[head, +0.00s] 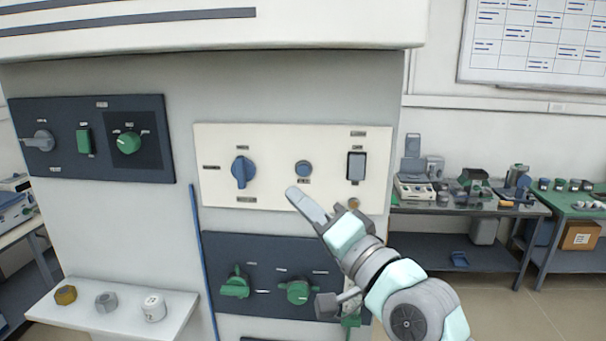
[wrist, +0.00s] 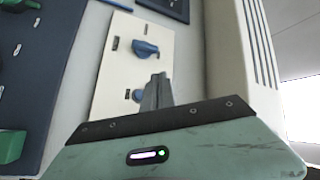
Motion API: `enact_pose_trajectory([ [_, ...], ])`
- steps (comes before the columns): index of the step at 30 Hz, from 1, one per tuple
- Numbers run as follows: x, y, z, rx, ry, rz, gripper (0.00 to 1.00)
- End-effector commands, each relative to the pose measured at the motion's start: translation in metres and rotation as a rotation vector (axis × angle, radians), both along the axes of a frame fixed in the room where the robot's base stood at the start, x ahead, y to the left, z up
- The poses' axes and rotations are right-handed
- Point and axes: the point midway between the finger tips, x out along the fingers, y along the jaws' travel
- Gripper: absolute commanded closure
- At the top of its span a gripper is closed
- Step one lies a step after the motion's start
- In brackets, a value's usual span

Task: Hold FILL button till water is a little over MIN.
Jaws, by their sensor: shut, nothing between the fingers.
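A round blue button (head: 303,169) sits in the middle of a cream panel (head: 220,190) on the furnace front. A small label lies under it, too small to read, so I cannot tell for sure that it is the FILL button. My gripper (head: 293,191) is shut and empty, its tips in front of the panel just below and left of the button. In the wrist view the shut fingers (wrist: 158,80) point at the panel, close beside the blue button (wrist: 138,95). I cannot tell whether they touch anything. No water level or MIN mark is seen.
A blue rotary knob (head: 243,171) is left of the button and a grey rocker switch (head: 356,166) right of it. A dark panel with green knobs (head: 235,285) lies below. A white shelf (head: 75,318) holds small parts at lower left.

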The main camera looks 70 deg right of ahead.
Motion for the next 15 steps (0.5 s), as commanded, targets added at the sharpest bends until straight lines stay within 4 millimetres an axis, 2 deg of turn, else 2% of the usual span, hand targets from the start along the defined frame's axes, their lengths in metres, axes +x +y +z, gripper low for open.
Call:
enact_pose_trajectory([
  [10,-0.0003,0.0002,-0.0004,0.001,0.003,0.001,1.00],
  [15,0.0032,-0.0072,-0.0019,0.003,0.007,0.004,1.00],
])
